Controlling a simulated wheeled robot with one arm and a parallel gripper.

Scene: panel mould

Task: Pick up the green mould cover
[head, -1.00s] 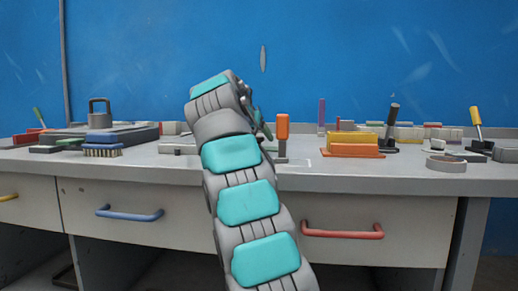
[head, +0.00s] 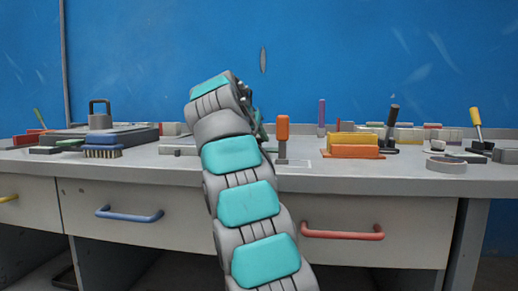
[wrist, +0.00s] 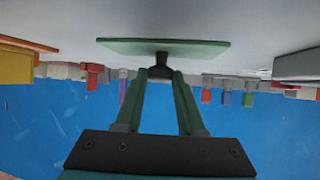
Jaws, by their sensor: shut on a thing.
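The green mould cover (wrist: 185,48) is a thin flat green plate with a dark knob (wrist: 161,60). It shows in the wrist view, which is upside down, at the upper middle. My gripper (wrist: 160,73) has its two green fingers converged and shut on the knob. I cannot tell whether the plate touches the bench or hangs just clear of it. In the head view my arm hides the cover and most of my gripper.
An orange-handled tool (head: 282,137) stands right of my gripper on the grey bench (head: 400,175). Further right are an orange and yellow block (head: 353,146) and a grey ring (head: 446,164). At left are a blue brush (head: 103,145) and a dark slab with a grey handled weight (head: 100,119).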

